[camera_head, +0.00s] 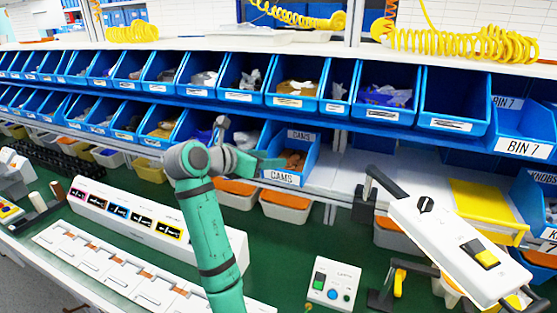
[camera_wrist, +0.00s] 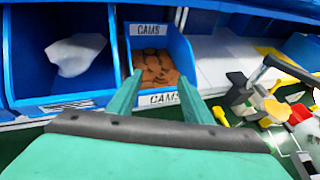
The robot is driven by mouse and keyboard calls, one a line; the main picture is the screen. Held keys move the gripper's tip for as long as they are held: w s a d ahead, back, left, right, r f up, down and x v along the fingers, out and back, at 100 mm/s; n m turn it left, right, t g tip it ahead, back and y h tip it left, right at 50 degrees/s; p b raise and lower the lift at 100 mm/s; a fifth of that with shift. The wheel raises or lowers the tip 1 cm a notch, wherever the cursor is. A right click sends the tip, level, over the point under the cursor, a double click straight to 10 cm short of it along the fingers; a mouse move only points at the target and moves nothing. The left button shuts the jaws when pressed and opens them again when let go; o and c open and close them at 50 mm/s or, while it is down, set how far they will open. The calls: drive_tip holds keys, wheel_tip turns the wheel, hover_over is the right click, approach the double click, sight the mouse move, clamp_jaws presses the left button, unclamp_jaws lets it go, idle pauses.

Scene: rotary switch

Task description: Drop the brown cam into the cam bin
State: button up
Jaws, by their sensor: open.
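The cam bin (camera_head: 312,157) is a blue bin labelled CAMS, on the lower shelf level in the head view. It also shows ahead of my gripper in the wrist view (camera_wrist: 184,55). A pile of brown cams (camera_wrist: 155,68) lies inside it, partly visible in the head view (camera_head: 293,158). I cannot tell a single cam apart from the pile. My gripper (camera_wrist: 160,78) is open, with its two teal fingers apart and no cam seen between them. Its fingers point at the bin's front, and in the head view my gripper (camera_head: 272,163) is at the bin's left side.
Another blue bin with a white-grey part (camera_wrist: 78,54) stands left of the cam bin. Rows of blue bins fill the shelves above. A white device with a black knob and yellow switch (camera_head: 455,235) stands at the right. A small button box (camera_head: 333,283) sits on the green bench.

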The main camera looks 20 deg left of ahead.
drive_tip(key=shift+v, duration=2.85)
drive_tip(key=shift+d, duration=0.2)
